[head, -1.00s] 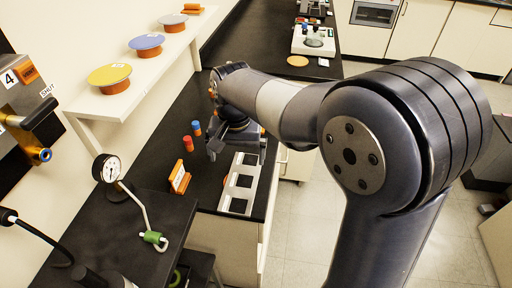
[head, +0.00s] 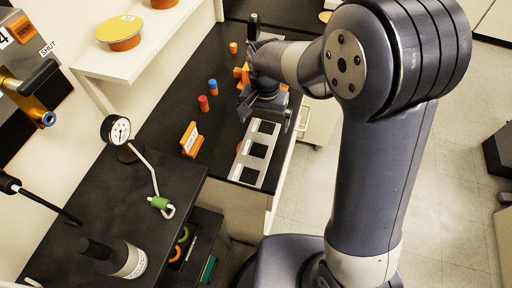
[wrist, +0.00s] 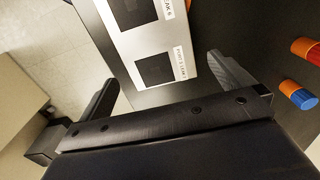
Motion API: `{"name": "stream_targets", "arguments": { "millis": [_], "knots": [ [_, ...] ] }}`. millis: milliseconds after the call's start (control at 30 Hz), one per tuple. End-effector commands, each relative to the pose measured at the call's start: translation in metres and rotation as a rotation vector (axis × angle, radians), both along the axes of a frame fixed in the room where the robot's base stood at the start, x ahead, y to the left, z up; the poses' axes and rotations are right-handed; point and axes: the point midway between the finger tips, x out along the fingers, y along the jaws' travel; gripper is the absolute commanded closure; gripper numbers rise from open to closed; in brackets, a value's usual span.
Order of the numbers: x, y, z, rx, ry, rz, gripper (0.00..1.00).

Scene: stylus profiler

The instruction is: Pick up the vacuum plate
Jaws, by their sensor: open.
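A light metal plate (head: 253,163) with dark square recesses lies on the black bench near its right edge. It looks like the vacuum plate, though I cannot read that name on it. In the wrist view the plate (wrist: 147,42) shows two dark squares with small white labels, and its far part is cut off. My gripper (wrist: 162,70) is open and empty, one finger on each side of the plate's near end in the picture. In the head view my gripper (head: 264,108) is at the plate's far end; its height above the plate is unclear.
Red (head: 203,103) and blue (head: 213,86) small cylinders stand left of the plate. An orange stand (head: 191,139) is nearer. A dial gauge (head: 117,130) stands on a black surface at left. A white shelf (head: 110,58) holds a yellow-topped disc (head: 120,32). The floor is to the right.

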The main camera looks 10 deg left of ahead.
Motion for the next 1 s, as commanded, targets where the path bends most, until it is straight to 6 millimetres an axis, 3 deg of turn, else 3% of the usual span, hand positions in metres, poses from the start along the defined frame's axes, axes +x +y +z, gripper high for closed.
{"name": "stream_targets", "arguments": {
  "millis": [200,500,1000],
  "knots": [
    [0.002,-0.001,-0.027,-0.001,0.002,0.0,0.0],
    [0.002,0.0,-0.031,0.0,-0.001,0.0,0.01],
    [0.002,0.0,-0.031,0.0,0.0,0.0,0.42]
  ]
}}
